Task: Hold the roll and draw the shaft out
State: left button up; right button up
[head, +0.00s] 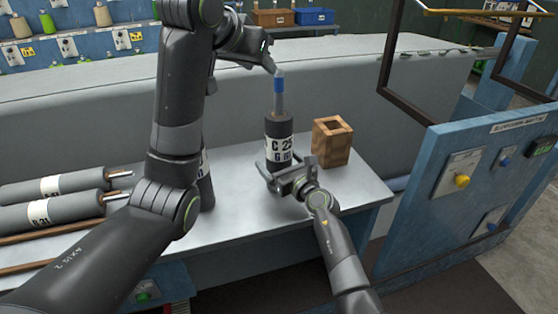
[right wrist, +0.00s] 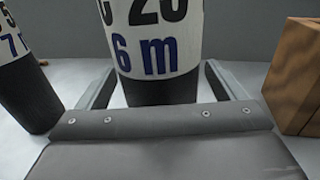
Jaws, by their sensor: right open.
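A dark roll (head: 279,139) stands upright on the grey bench, with a white label reading "C 25" or similar. A grey shaft (head: 279,104) with a blue end sticks up out of its top. My left gripper (head: 272,62) is just above the blue end; whether its jaws touch the shaft is unclear. My right gripper (head: 283,182) is low at the roll's near side. In the right wrist view its open fingers lie on either side of the roll (right wrist: 155,40), with gaps visible beside it.
A wooden box with an open top (head: 331,142) stands right of the roll. Another upright roll (head: 206,180) is partly hidden behind my left arm. Two rolls (head: 45,215) lie at the left. A blue panel (head: 480,190) bounds the right; the bench's front right (head: 345,195) is clear.

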jog(key=shift+c, duration=0.4)
jog(key=c, duration=1.5)
pick_arm(q)
jog(key=shift+o, duration=0.6)
pick_arm(e)
jog(key=shift+o, duration=0.2)
pick_arm(q)
jog(key=t+h, duration=0.3)
jog(key=t, duration=0.4)
send_near(277, 107)
jog(key=shift+x, duration=5.6)
